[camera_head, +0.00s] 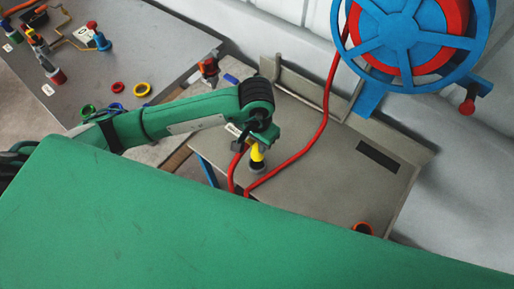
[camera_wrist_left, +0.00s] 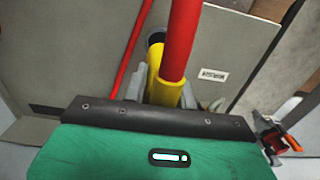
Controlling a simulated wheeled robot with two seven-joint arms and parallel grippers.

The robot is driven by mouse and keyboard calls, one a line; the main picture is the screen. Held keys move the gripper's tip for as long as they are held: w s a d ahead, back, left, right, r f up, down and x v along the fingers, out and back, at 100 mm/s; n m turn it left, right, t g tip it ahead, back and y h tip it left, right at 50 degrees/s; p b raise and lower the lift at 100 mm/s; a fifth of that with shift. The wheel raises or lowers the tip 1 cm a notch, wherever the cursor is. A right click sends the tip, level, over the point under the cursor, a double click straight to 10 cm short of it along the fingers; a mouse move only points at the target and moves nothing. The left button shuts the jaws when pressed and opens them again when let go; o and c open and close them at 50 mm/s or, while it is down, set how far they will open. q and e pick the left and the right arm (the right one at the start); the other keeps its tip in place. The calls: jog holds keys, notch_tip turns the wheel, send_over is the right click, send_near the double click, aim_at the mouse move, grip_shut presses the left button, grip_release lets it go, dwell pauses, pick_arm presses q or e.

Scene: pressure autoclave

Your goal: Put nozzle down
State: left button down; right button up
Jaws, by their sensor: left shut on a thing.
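The nozzle (camera_head: 257,153) is yellow with a dark tip and points down over the grey metal bench. It also shows in the left wrist view (camera_wrist_left: 166,91), with a thick red hose at its near end. My left gripper (camera_head: 259,143) is shut on the nozzle; in the wrist view its grey fingers sit on both sides of the yellow part. The dark tip is close to the bench top (camera_head: 335,165); I cannot tell whether it touches. The red hose (camera_head: 322,115) runs from the reel down across the bench. My right gripper is not in view.
A blue and red hose reel (camera_head: 408,30) hangs on the wall above the bench. An orange-rimmed dark ring (camera_head: 363,228) is at the bench's near edge. A dark slot (camera_head: 379,157) lies at right. Another table (camera_head: 150,48) with fittings and coloured rings stands at left.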

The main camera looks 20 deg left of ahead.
aim_at(257, 153)
pick_arm(q)
notch_tip(257, 153, down, 2)
jog(key=shift+f, duration=0.1)
notch_tip(257, 153, down, 3)
jog(key=shift+p, duration=0.75)
jog(key=shift+f, duration=0.3)
jog(key=shift+f, duration=0.1)
jog(key=shift+f+b, duration=0.1)
jog(key=shift+b, duration=0.2)
jog(key=c, duration=1.1)
grip_release()
